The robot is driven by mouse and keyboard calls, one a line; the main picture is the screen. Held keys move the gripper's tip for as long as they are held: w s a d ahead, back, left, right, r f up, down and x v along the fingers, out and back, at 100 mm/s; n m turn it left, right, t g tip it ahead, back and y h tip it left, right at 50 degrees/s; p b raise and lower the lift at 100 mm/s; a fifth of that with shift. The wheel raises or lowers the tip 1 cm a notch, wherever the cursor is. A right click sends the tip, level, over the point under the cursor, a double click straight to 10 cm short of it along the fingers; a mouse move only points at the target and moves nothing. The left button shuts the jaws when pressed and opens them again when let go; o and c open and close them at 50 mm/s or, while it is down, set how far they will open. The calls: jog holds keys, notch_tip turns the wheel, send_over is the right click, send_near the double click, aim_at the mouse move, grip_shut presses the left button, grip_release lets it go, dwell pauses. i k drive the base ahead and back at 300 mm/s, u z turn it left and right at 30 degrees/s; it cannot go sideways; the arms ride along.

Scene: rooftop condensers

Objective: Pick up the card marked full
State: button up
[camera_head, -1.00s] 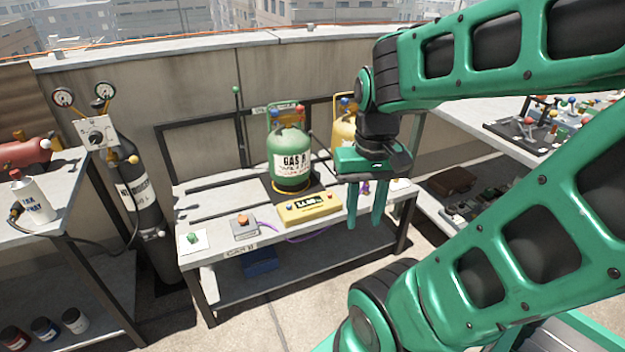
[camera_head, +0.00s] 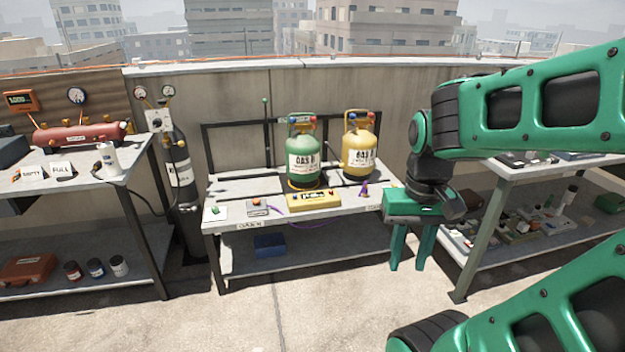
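The white card marked FULL (camera_head: 62,170) stands on the left bench, between the card marked EMPTY (camera_head: 31,173) and a white spray bottle. My gripper (camera_head: 410,268) hangs pointing down at the right of the middle bench, far to the right of the card. Its two green fingers are apart with nothing visible between them.
The left bench (camera_head: 130,168) also bears a red tank (camera_head: 80,134) and the white bottle (camera_head: 110,160). A dark gas cylinder (camera_head: 180,175) stands between the benches. The middle bench (camera_head: 345,204) bears green (camera_head: 303,160) and yellow (camera_head: 358,152) gas bottles. Floor in front is clear.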

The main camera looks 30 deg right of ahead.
aim_at(57, 169)
jog(key=k, duration=0.5)
jog(key=z, duration=0.75)
jog(key=i, duration=0.95)
jog(key=u, duration=1.65)
